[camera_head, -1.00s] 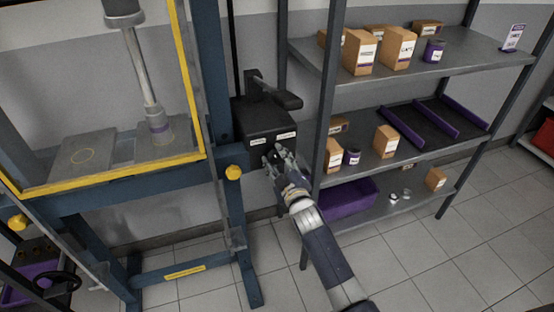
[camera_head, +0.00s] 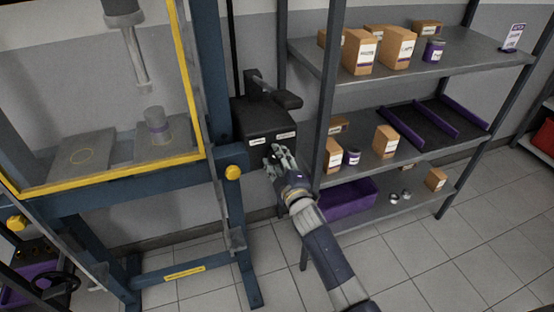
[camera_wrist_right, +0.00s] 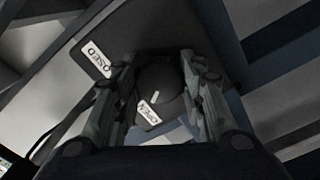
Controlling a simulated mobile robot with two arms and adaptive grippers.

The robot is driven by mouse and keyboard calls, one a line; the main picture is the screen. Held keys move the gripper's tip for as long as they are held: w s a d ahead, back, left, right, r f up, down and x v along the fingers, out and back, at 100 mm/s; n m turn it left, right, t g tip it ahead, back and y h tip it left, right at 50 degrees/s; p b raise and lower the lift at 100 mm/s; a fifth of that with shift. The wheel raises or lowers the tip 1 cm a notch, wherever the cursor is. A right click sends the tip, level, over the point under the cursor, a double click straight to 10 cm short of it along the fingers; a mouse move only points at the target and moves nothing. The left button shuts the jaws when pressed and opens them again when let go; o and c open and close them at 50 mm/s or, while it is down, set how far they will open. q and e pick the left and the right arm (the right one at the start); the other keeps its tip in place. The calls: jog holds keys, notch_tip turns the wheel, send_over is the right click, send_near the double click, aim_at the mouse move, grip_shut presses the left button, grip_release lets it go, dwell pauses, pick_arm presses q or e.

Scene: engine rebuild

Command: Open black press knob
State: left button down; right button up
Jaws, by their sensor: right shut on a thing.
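The black press knob (camera_wrist_right: 163,78) sits on the front of the dark control box (camera_head: 262,122) beside the blue press frame. My right gripper (camera_head: 273,160) is at the box front; in the right wrist view my right gripper (camera_wrist_right: 160,90) has its fingers on both sides of the knob, shut on it. The white mark on the knob points toward the OPEN label (camera_wrist_right: 148,114); the CLOSED label (camera_wrist_right: 97,62) is to its left. In the head view the fingers hide the knob. The press ram (camera_head: 135,60) hangs above a grey cylinder (camera_head: 157,127), apart from it. My left gripper is out of view.
A lever handle (camera_head: 275,93) sits on top of the control box. A yellow knob (camera_head: 233,172) is on the press frame to the left. A shelf (camera_head: 385,150) with boxes, jars and a purple bin (camera_head: 348,194) stands close on the right.

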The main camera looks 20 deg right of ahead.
jog(key=o, duration=1.1)
jog(key=s, duration=1.2)
jog(key=shift+d, duration=0.2)
jog(key=s+f+m+g, duration=0.25)
jog(key=s+f, duration=0.25)
jog(key=f, duration=0.7)
jog(key=s+f+m+g, duration=0.1)
jog(key=s+f+g, duration=0.4)
jog(key=f, duration=0.7)
jog(key=s+f+m+g, duration=0.2)
jog(key=s+f, duration=0.4)
jog(key=f, duration=0.6)
jog(key=s+d+f+m+g, duration=0.1)
jog(key=s+f, duration=0.4)
jog(key=s, duration=0.6)
jog(key=s+d+f+m+g, duration=0.1)
jog(key=s+f+g, duration=0.3)
jog(key=s, duration=0.7)
jog(key=s+d+f+m+g, duration=0.1)
jog(key=s+f+m+g, duration=0.1)
jog(key=s+f, duration=0.6)
jog(key=shift+s+m+g+h, duration=0.25)
jog(key=shift+s+h, duration=0.05)
jog(key=shift+s, duration=1.2)
